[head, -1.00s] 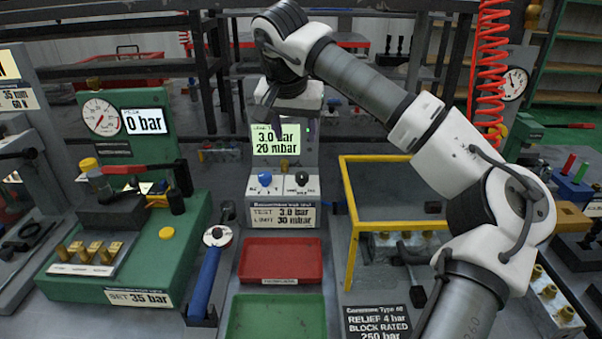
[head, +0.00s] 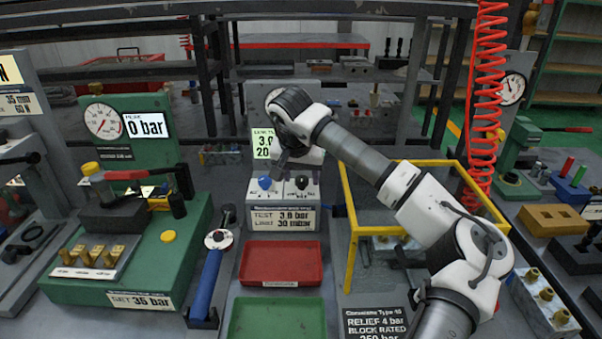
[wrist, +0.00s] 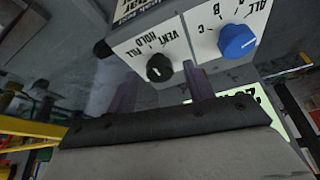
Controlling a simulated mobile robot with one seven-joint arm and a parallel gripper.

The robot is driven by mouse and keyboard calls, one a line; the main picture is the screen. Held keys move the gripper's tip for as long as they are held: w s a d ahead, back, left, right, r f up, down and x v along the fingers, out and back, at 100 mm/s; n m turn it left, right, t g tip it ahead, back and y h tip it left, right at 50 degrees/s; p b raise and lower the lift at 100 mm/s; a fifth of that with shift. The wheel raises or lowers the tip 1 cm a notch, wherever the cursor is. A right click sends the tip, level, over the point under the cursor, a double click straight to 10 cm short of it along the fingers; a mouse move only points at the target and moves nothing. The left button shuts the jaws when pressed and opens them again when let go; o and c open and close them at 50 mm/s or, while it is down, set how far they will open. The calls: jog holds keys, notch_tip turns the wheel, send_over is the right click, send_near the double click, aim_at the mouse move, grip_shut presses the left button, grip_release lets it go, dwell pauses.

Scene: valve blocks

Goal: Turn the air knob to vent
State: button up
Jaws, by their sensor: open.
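The air knob is the small black knob on the white-topped test box (head: 283,219). It shows in the head view (head: 302,182) and in the wrist view (wrist: 159,68), where the labels FILL, HOLD and VENT appear upside down around it. I cannot tell for sure which label it points to. A blue knob (head: 265,183) sits beside it, also in the wrist view (wrist: 237,41), marked A, B, C, ALL. My gripper (head: 284,160) is open and empty above the box. In the wrist view its two purple fingers (wrist: 160,80) appear on either side of the black knob, seemingly short of it.
The pressure display (head: 260,146) behind the knobs is partly hidden by my gripper. A red tray (head: 281,281) and a green tray (head: 277,318) lie in front of the box. A yellow frame (head: 350,245) stands to the right, under my arm; a green gauge stand (head: 150,150) stands left.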

jog(key=shift+c, duration=0.3)
jog(key=c, duration=0.9)
jog(key=shift+m, duration=0.3)
jog(key=m, duration=0.1)
jog(key=m+h, duration=0.1)
jog(key=m, duration=0.1)
jog(key=shift+w+a+r+m+h+b, duration=0.1)
jog(key=shift+w+m+h+b, duration=0.05)
jog(key=shift+m+h+b, duration=0.15)
jog(key=m, duration=0.2)
jog(key=m+g+h+p, duration=0.1)
jog(key=m, duration=0.1)
jog(key=shift+w+a+m+g, duration=0.1)
jog(key=shift+m+g, duration=0.2)
jog(key=o, duration=1)
jog(key=shift+c, duration=0.2)
